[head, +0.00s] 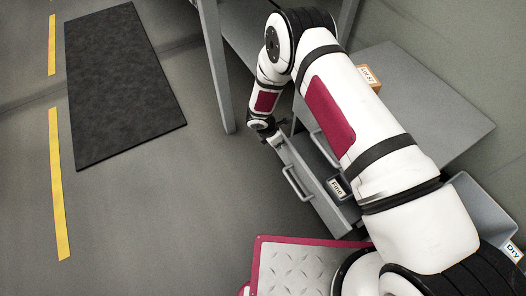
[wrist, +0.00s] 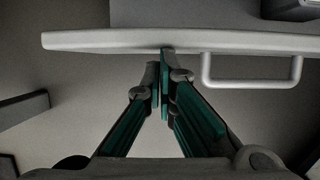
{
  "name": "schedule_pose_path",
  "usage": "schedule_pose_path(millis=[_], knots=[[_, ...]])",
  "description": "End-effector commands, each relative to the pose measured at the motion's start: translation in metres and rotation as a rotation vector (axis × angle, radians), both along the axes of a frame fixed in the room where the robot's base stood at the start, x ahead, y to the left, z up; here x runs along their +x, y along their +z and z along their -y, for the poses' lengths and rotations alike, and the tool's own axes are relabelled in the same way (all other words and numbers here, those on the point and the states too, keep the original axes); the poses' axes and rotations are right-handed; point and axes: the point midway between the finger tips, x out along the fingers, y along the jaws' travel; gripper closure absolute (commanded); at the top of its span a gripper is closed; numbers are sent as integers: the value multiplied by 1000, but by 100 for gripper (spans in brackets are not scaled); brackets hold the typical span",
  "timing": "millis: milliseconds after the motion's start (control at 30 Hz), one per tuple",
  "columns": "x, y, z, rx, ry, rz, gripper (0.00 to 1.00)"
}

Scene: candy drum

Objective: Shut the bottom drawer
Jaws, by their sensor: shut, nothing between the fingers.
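The bottom drawer (head: 322,197) stands pulled out of the grey cabinet in the head view, with a bar handle (head: 298,183) on its front. A box labelled "Fine" (head: 337,187) shows in it. My gripper (head: 274,141) is at the far end of the drawer front. In the wrist view my gripper (wrist: 165,56) is shut and empty, its tips at the long pale edge of the drawer front (wrist: 120,40). The handle (wrist: 252,82) is right of the fingers there. I cannot tell whether the tips touch the front. My arm hides part of the cabinet.
The cabinet top (head: 440,120) carries an orange box labelled "Lot 57" (head: 370,78). Another drawer handle (head: 325,150) shows above the open drawer. A grey bin labelled "Dry" (head: 485,215) stands at right. A table leg (head: 216,75) rises beyond my gripper. The floor at left is clear around a black mat (head: 120,80).

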Motion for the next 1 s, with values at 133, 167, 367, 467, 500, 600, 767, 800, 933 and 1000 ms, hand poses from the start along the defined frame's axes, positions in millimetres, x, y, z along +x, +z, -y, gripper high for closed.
schedule_pose_path(millis=[133, 167, 367, 467, 500, 600, 767, 800, 933, 1000], knots=[[20, 0, 30, -2, -3, 1, 100], [22, 0, 34, -1, -1, 0, 100], [28, 0, 42, 0, 2, 0, 100], [28, 0, 42, 0, 2, 0, 100], [28, 0, 42, 0, 2, 0, 100], [28, 0, 42, 0, 2, 0, 100], [27, 0, 39, 0, 1, 0, 100], [26, 0, 37, 0, 1, 0, 100], [20, -1, 27, 0, -1, 0, 100], [16, -2, 20, 1, -4, 0, 100]])
